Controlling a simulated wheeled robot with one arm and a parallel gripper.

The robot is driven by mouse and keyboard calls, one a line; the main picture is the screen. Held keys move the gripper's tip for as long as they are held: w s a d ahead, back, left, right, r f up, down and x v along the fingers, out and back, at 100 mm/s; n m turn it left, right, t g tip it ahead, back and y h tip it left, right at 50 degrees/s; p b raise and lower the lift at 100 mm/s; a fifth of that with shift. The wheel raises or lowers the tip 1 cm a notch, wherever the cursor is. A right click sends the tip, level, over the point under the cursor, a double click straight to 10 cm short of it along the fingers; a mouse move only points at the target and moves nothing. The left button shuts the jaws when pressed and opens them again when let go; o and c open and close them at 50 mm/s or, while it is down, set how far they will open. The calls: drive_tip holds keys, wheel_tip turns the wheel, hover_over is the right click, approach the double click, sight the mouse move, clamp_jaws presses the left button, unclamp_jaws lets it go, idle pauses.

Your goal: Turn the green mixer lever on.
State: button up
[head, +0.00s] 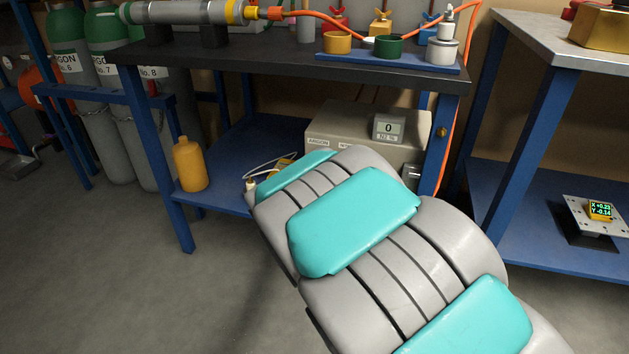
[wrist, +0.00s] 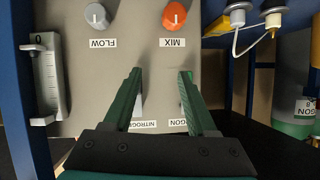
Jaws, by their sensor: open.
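The mixer is a pale grey box (head: 340,123) on the lower blue shelf in the head view, partly hidden by my arm. Its panel (wrist: 130,55) appears upside down in the wrist view, with a grey FLOW knob (wrist: 96,16) and an orange MIX knob (wrist: 174,15). My gripper (wrist: 160,72) is open, its dark green fingers spread over the panel below the knobs. A bright green sliver (wrist: 186,92) beside the right finger, near the ARGON label, may be the green lever; the finger mostly hides it. A pale piece (wrist: 140,105) shows behind the left finger near the NITROGEN label.
In the wrist view, a flow tube (wrist: 48,80) is at left and white fittings (wrist: 236,16) with a hose are at right. In the head view, a yellow bottle (head: 188,165) stands on the shelf left of my arm. The blue table leg (head: 440,140) is close on the right.

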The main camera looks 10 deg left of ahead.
drive_tip(key=a+t+h+b, duration=0.1)
drive_tip(key=a+t+h, duration=0.1)
drive_tip(key=a+t, duration=0.35)
drive_tip(key=w, duration=0.7)
drive_tip(key=shift+w+d, duration=0.15)
drive_tip(key=shift+d, duration=0.1)
drive_tip(key=shift+g, duration=0.25)
clamp_jaws()
idle(1.1)
